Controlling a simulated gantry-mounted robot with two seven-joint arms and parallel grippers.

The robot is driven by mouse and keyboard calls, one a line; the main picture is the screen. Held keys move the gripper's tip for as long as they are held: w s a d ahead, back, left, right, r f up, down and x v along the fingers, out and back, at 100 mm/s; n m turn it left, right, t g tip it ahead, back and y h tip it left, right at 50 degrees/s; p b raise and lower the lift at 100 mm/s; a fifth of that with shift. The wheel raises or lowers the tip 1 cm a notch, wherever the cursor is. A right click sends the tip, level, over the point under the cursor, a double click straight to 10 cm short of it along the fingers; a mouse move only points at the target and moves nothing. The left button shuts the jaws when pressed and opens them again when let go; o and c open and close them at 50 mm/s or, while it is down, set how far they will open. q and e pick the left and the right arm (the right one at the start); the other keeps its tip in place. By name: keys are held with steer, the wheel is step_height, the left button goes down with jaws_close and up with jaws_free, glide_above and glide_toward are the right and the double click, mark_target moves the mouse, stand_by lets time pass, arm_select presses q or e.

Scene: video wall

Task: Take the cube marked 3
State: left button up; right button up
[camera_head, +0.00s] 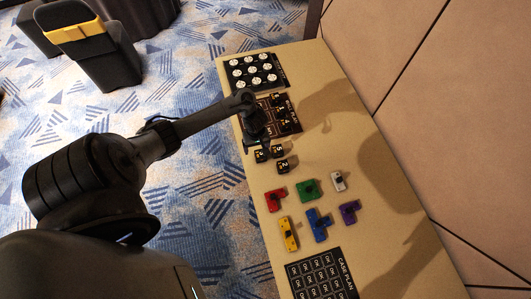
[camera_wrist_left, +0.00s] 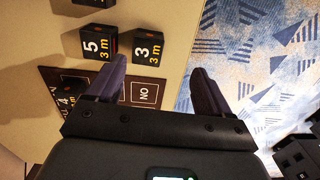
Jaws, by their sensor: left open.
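The cube marked 3 is black with orange and white markings and lies near the table edge in the left wrist view (camera_wrist_left: 148,48). In the head view it is the leftmost loose black cube (camera_head: 262,155). The cube marked 5 (camera_wrist_left: 98,43) sits close to its left in the wrist view. My left gripper (camera_head: 253,147) is open, its jaws near the cube marked 3. In the wrist view the cube marked 3 shows just beyond the space between the dark fingers (camera_wrist_left: 158,75), with nothing held. My right gripper is not in view.
A dark brown board (camera_head: 270,114) with black cubes lies beside my gripper. A third loose cube (camera_head: 283,166) is close by. A black board with white discs (camera_head: 257,70), coloured blocks (camera_head: 307,190) and a case plan mat (camera_head: 322,274) share the narrow table (camera_head: 365,200).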

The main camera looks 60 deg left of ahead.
mark_target(260, 153)
arm_select(q)
steer(key=f+b, duration=0.1)
steer(key=f, duration=0.1)
steer(key=w+f+b, duration=0.1)
steer(key=f, duration=0.1)
steer(key=shift+f, duration=0.35)
steer(key=shift+w+a+f+b, duration=0.15)
steer(key=shift+f+b, duration=0.3)
steer(key=shift+f, duration=0.3)
steer(key=shift+w+a+f+b, duration=0.15)
steer(key=shift+f+b, duration=0.3)
steer(key=shift+f, duration=0.35)
steer(key=shift+w+f+b, duration=0.15)
steer(key=shift+f+b, duration=0.3)
steer(key=shift+f, duration=0.85)
steer(key=c, duration=1.1)
steer(key=shift+o, duration=0.2)
steer(key=shift+r, duration=0.1)
